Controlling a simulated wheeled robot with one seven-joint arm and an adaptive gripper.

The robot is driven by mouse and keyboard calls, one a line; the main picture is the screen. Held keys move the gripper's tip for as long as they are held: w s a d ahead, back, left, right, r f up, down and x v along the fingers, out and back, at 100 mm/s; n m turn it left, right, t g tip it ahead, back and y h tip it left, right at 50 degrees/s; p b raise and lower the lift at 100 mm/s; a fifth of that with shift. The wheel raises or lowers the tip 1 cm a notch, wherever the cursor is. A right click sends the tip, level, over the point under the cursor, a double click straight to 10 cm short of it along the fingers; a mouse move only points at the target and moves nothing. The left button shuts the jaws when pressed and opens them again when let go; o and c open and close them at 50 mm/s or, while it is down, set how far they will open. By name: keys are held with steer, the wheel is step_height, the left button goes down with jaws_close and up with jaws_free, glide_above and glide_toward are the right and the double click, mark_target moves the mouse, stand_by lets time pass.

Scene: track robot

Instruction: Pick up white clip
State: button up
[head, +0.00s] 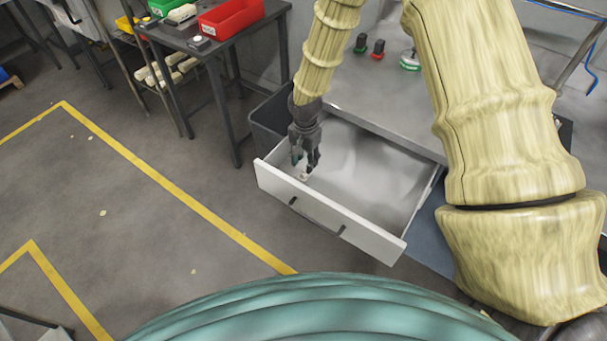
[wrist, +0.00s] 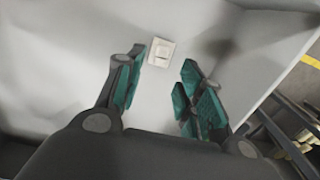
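The white clip (wrist: 161,51) lies flat on the floor of the open drawer, a small pale square piece in the wrist view. In the head view a small light spot that looks like the clip (head: 303,177) shows just below the fingers. My gripper (wrist: 160,85) is open, its two green-padded fingers apart with nothing between them. The clip shows beyond the fingertips, nearer the left finger. In the head view my gripper (head: 305,165) points down into the left front part of the drawer (head: 325,222).
The drawer's front panel and side walls stand close around my gripper. A grey worktop (head: 385,105) lies behind it. A dark bin (head: 270,118) stands left of the drawer. A dark table with a red bin (head: 230,18) is farther left. The drawer's right side is empty.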

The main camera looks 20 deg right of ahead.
mark_target(304, 174)
steer(key=shift+s+f+p, duration=0.1)
steer(key=shift+f+p, duration=0.7)
steer(key=shift+f, duration=1.65)
steer(key=c, duration=0.8)
